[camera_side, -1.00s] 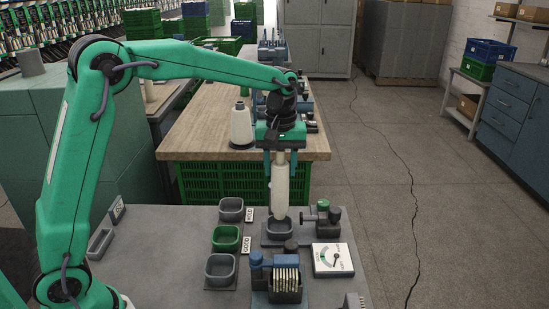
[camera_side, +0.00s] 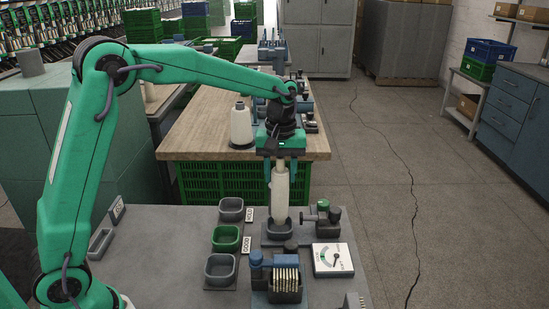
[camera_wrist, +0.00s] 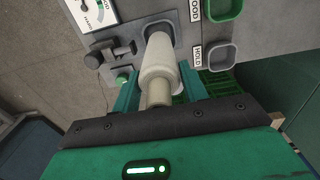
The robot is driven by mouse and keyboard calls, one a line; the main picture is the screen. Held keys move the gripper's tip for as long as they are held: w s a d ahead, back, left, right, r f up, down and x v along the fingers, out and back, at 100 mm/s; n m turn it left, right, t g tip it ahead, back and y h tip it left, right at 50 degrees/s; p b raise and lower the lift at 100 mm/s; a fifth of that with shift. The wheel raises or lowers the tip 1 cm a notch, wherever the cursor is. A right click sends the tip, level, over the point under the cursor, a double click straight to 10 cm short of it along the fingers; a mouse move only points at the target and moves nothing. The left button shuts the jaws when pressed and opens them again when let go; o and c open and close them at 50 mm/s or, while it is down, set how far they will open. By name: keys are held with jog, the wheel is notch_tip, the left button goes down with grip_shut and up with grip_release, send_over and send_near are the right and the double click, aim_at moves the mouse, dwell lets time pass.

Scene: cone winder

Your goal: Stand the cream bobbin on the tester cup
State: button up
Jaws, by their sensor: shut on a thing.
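The cream bobbin (camera_side: 280,190) hangs upright below my gripper (camera_side: 280,162). My gripper is shut on its upper end. The bobbin's lower end is at the mouth of the dark grey tester cup (camera_side: 280,235), overlapping its opening in the side view. Whether it touches the cup's floor I cannot tell. In the wrist view the bobbin (camera_wrist: 159,62) runs between the two teal fingers of my gripper (camera_wrist: 158,85) and points into the cup (camera_wrist: 160,23), whose inside is mostly hidden behind it.
Left of the cup stand a grey HOLD tray (camera_side: 231,216), a green GOOD tray (camera_side: 227,246) and another grey tray (camera_side: 220,281). A dial gauge (camera_side: 332,260) and a green-knobbed fixture (camera_side: 323,214) are on the right. A blue unit (camera_side: 257,275) stands in front.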

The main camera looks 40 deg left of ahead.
jog(key=shift+f, duration=1.7)
dwell(0.9)
jog(key=o, duration=1)
jog(key=shift+r, duration=3.95)
jog(key=shift+s, duration=0.1)
